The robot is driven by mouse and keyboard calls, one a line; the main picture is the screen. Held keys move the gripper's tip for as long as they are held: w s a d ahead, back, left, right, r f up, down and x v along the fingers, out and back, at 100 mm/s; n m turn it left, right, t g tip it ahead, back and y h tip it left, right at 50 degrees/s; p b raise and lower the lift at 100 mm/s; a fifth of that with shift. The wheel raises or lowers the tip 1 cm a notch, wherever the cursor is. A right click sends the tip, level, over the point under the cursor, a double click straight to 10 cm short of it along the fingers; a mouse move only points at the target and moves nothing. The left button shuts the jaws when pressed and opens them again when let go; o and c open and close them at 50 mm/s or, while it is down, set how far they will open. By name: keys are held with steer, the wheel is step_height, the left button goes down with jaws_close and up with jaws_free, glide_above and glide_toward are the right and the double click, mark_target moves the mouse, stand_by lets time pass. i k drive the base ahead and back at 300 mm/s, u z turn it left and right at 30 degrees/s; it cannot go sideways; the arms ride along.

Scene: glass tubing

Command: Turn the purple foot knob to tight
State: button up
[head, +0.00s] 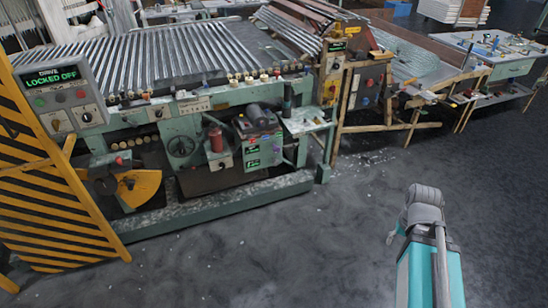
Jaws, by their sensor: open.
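A small purple spot (277,149) shows on the right side of the green motor unit (251,150), low under the machine's front. It may be the purple foot knob, but it is too small to make out its shape or setting. A grey joint and teal link of my own arm show at the lower right, well apart from the machine over open floor. My gripper's fingers cannot be seen in this view.
A yellow and black striped guard (45,185) stands at the left beside a panel reading "LOCKED OFF" (58,82). A green base rail (225,207) runs along the floor. Wooden-legged tables (400,118) stand to the right. The grey floor (250,260) in front is clear.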

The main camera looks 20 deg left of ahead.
mark_target(276, 149)
steer(key=u, duration=1.35)
steer(key=i, duration=1)
steer(key=z, duration=0.05)
